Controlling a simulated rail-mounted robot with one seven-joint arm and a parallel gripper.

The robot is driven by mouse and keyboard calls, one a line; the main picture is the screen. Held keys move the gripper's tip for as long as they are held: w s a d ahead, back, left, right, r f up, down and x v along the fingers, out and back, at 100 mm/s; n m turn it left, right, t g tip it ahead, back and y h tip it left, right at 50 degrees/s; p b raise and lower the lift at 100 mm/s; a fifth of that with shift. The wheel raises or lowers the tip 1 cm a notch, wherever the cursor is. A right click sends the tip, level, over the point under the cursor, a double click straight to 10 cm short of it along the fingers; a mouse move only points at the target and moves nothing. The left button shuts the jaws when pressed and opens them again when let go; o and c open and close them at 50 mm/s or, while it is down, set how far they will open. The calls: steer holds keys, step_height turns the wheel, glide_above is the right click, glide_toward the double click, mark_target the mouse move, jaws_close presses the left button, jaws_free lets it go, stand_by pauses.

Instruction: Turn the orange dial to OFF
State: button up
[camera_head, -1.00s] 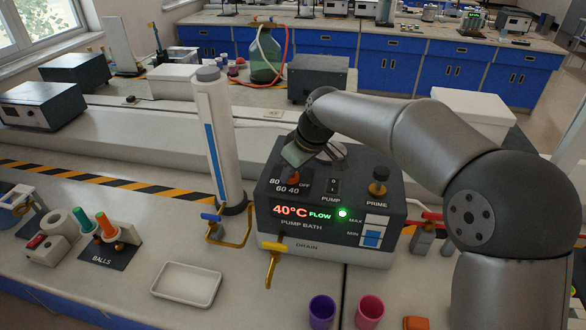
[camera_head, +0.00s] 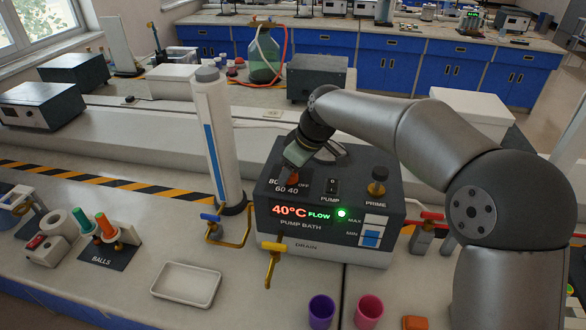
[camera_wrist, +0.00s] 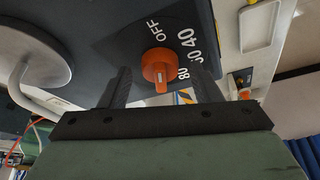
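The orange dial (camera_wrist: 158,68) sits on the dark top of the pump bath (camera_head: 400,205). In the wrist view it stands between the two fingers of my gripper (camera_wrist: 161,88), which are apart with space on both sides of it. The dial's pale mark points toward the bottom of the picture, away from OFF. The labels OFF, 40 and 80 show; 60 is partly behind a finger. In the head view my gripper (camera_head: 292,170) is over the dial and hides most of it. The display (camera_head: 302,212) reads 40°C FLOW beside a lit green light.
A tall white column (camera_head: 218,140) rises close on the left. A yellow drain tap (camera_head: 272,255), white tray (camera_head: 187,284) and purple and pink cups (camera_head: 321,312) are in front.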

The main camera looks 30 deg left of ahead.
steer(key=b+v, duration=0.1)
steer(key=v, duration=1.6)
steer(key=shift+r, duration=0.25)
steer(key=shift+w, duration=0.1)
steer(key=s+d+f+m+h, duration=0.1)
steer(key=d+f+m, duration=0.2)
steer(key=d, duration=0.6)
steer(key=s+d+f+m+t+h, duration=0.15)
steer(key=d+f+m, duration=0.25)
steer(key=d, duration=0.5)
steer(key=s+d+f+m+h, duration=0.1)
steer(key=d+f+m, duration=0.2)
steer(key=d, duration=0.6)
steer(key=s+d+f+m, duration=0.4)
steer(key=s+d+f, duration=0.1)
steer(key=s+d, duration=0.2)
steer(key=s+d+f+m+h, duration=0.1)
steer(key=s+d+f+m, duration=0.3)
steer(key=s+d+f, duration=0.2)
steer(key=s+d+g, duration=0.1)
steer(key=s+d, duration=0.1)
steer(key=shift+s+d+f, duration=0.25)
steer(key=shift+d, duration=0.15)
